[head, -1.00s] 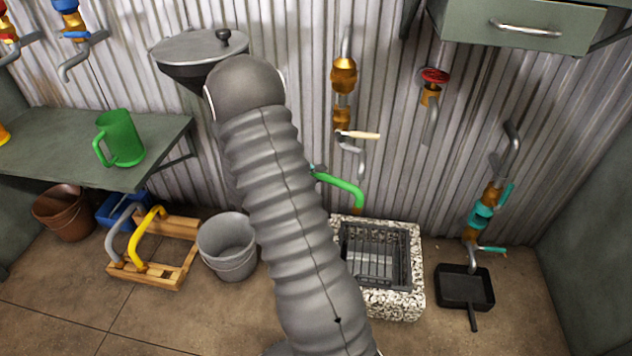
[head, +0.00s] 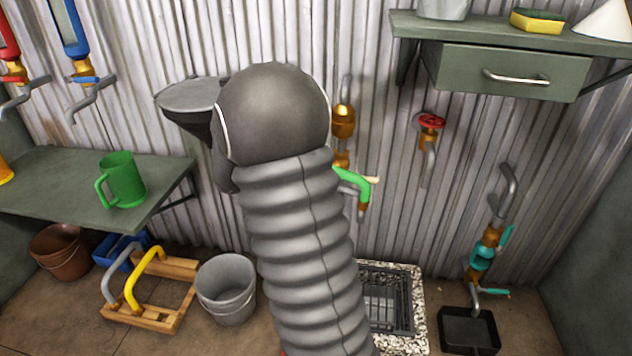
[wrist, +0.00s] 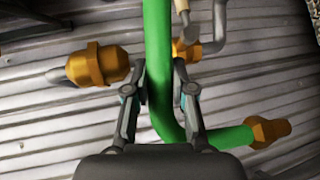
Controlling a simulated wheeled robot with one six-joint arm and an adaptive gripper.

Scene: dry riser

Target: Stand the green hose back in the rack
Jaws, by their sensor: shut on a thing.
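The green hose (wrist: 157,45) is a bent tube with a brass end piece at the lower right of the wrist view. My gripper (wrist: 159,90) is shut on it, one finger on each side, near the bend. In the head view my arm hides the gripper, and only a short curved piece of the hose (head: 361,188) shows to its right, in front of the wall. The wooden rack (head: 150,319) stands on the floor at lower left, well left of the hose. A grey hose (head: 110,269) and a yellow hose (head: 133,283) stand in it.
A grey bucket (head: 228,290) stands right of the rack. A blue bin (head: 112,252) and a brown bucket (head: 60,252) are behind and left. The bench (head: 50,190) with a green mug (head: 123,180) overhangs that side. A grated drain (head: 411,275) lies right.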

